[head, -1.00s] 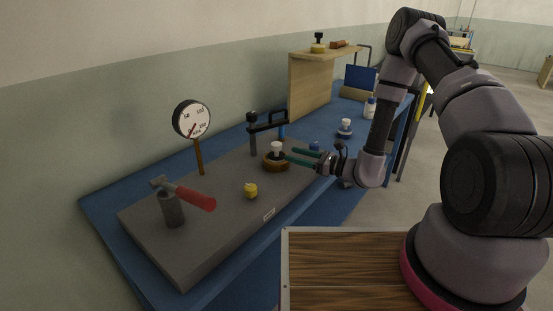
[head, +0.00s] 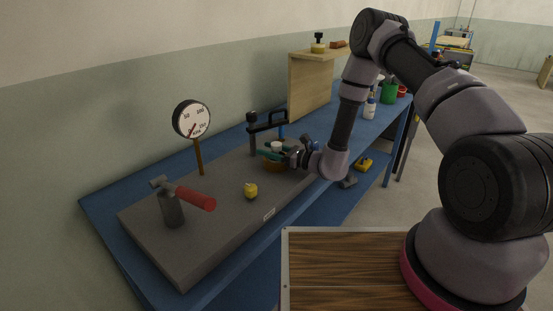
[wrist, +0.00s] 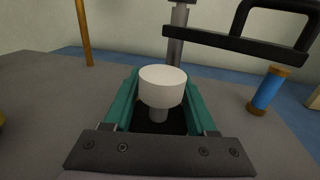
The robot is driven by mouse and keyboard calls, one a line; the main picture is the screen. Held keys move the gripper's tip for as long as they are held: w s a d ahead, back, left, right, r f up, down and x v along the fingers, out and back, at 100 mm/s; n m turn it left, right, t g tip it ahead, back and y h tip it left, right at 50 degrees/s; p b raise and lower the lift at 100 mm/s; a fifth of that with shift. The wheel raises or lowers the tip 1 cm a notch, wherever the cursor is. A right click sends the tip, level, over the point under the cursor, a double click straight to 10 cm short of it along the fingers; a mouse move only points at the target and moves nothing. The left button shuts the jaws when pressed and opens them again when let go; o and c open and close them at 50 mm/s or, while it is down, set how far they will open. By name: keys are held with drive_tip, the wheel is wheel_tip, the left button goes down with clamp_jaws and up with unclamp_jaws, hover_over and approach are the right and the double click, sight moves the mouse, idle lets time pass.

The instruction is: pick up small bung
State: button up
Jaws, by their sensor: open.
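A white, round-headed piece with a narrower stem, which looks like the small bung (wrist: 162,86), stands upright between my gripper's two teal fingers in the wrist view. My gripper (head: 269,150) is open around the bung, with one finger on each side. A gap appears to show between bung and fingers, but contact is hard to judge.
A dark clamp-like frame (head: 266,127) stands close behind the bung. A wooden shelf (head: 310,80) is behind.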

clamp_jaws()
drive_tip(key=shift+r, duration=0.1)
